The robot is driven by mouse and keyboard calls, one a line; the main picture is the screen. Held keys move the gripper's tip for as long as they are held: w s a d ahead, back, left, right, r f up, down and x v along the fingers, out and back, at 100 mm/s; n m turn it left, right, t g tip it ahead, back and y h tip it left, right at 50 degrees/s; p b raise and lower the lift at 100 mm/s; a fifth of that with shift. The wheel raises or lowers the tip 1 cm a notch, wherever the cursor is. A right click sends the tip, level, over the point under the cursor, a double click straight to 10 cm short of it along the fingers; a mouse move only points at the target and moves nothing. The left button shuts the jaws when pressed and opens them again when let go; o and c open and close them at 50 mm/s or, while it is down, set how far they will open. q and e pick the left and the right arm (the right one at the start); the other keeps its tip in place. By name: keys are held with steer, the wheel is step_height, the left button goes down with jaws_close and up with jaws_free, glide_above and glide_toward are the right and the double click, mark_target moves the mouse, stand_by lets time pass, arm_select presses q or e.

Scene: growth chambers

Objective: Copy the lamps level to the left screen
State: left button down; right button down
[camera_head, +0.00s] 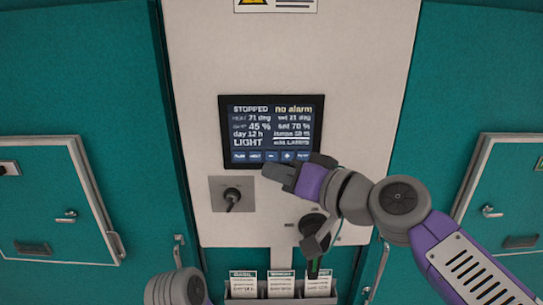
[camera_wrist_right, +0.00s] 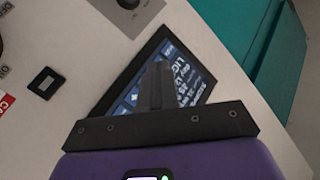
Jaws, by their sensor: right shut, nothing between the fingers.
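One dark control screen (camera_head: 271,128) is on the pale central panel. It reads STOPPED, no alarm, 45 %, set 70 %, day 12 h and LIGHT; the small lamps line at right is too blurred to read surely. A row of blue buttons, including minus (camera_head: 271,156) and plus (camera_head: 287,156), runs along its bottom. My right gripper (camera_head: 270,170) is shut and empty, just below the button row in the head view; I cannot tell whether it touches. In the right wrist view its shut fingers (camera_wrist_right: 158,82) overlap the screen (camera_wrist_right: 200,78).
A grey plate with a black switch (camera_head: 232,194) sits below the screen at left. Several cards stand in a holder (camera_head: 278,288) at the bottom. Teal doors with latched hatches (camera_head: 52,200) flank the panel.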

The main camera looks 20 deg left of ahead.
steer(key=shift+w+a, duration=0.3)
steer(key=shift+w, duration=0.6)
steer(key=shift+w, duration=0.15)
stand_by(1.4)
steer(key=shift+w+a, duration=0.1)
steer(key=shift+w, duration=0.15)
steer(key=shift+w+a, duration=0.1)
steer(key=shift+w, duration=0.2)
stand_by(0.7)
steer(key=shift+s, duration=0.15)
steer(key=shift+s+d+b, duration=0.25)
steer(key=shift+s+b, duration=0.05)
steer(key=shift+s, duration=0.25)
